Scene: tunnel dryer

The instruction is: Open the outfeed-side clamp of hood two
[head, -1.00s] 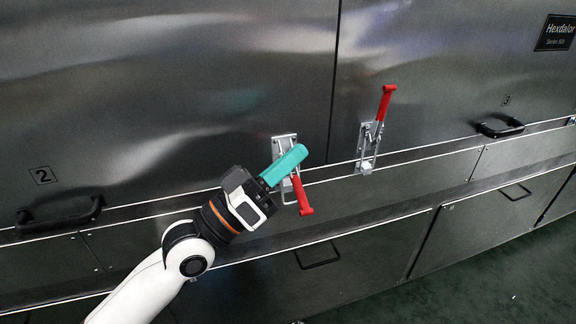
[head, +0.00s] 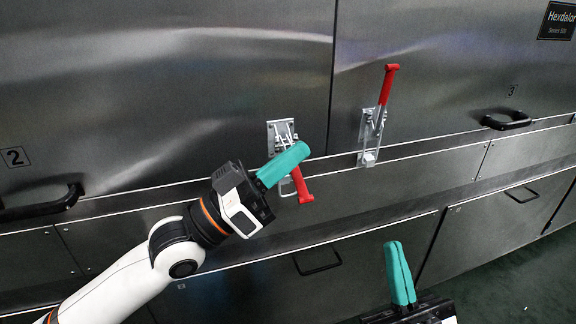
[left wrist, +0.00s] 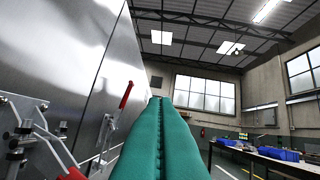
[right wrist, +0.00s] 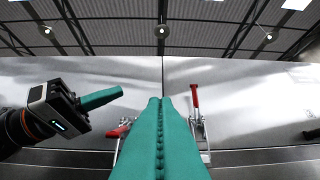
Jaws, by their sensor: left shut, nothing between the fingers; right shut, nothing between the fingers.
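The hood two clamp (head: 301,186) sits at the right edge of the panel marked 2 (head: 15,157). Its red handle points down and slightly right from a metal bracket. My left gripper (head: 304,148) is shut and empty, its teal fingers in front of the clamp and hiding part of the linkage. Contact cannot be told. In the left wrist view the clamp's bracket (left wrist: 18,120) and red handle show left of the fingers. The right wrist view shows its red handle (right wrist: 118,131) beside my left gripper. My right gripper (head: 393,246) is shut and empty, lower right of the clamp.
A second clamp (head: 387,88), on the hood marked 3, has its red handle pointing up. Black handles (head: 507,120) sit on the hoods, and drawer-like lower panels have thin handles (head: 318,262).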

